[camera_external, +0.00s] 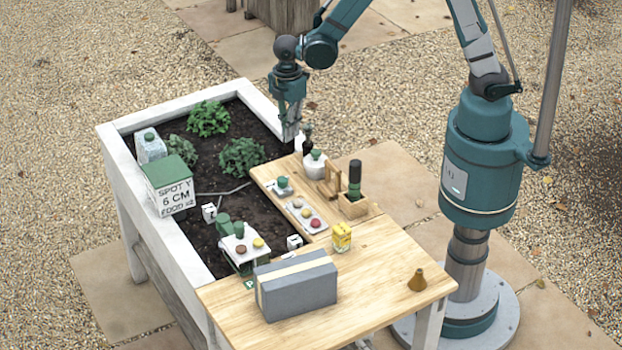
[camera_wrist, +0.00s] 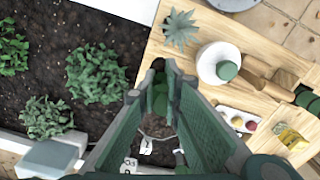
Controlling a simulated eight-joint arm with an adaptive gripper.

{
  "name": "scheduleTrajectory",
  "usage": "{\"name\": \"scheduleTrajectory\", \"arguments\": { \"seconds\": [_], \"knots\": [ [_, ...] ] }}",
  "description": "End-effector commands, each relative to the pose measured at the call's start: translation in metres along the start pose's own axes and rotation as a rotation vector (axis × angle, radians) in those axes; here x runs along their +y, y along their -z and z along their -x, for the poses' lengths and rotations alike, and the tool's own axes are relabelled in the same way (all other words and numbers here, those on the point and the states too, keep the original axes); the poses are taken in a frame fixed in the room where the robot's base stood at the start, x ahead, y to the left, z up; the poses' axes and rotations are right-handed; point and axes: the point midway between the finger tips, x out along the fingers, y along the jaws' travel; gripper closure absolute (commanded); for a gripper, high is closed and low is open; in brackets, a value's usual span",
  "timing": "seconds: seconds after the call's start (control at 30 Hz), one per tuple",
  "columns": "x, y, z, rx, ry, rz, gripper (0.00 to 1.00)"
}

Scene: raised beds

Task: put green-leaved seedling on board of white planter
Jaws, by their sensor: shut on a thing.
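My gripper (camera_external: 290,132) hangs over the far right end of the white planter (camera_external: 106,134), above the soil edge near the board. In the wrist view my gripper (camera_wrist: 162,88) is shut on a small dark green thing (camera_wrist: 158,98) with a brownish top. It looks like the green-leaved seedling, but the fingers hide much of it. I cannot make it out in the external view. The wooden board (camera_external: 265,177) lies along the planter's right side; it also shows in the wrist view (camera_wrist: 205,25).
On the board stand a grey-green plant (camera_wrist: 181,28), a white jar (camera_external: 314,167) with a green lid, a dark bottle (camera_external: 355,175) and a tray (camera_external: 305,216). Leafy plants (camera_external: 208,118) grow in the soil. A grey box (camera_external: 298,286) sits at the front.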

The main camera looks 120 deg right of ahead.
Motion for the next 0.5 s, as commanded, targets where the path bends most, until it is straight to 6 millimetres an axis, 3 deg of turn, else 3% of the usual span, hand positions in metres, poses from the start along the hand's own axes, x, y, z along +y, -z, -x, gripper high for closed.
{"name": "scheduleTrajectory", "arguments": {
  "seconds": [0.5],
  "knots": [
    [0.000, 0.000, -0.039, 0.000, 0.000, 0.000, 0.98]
  ]
}}
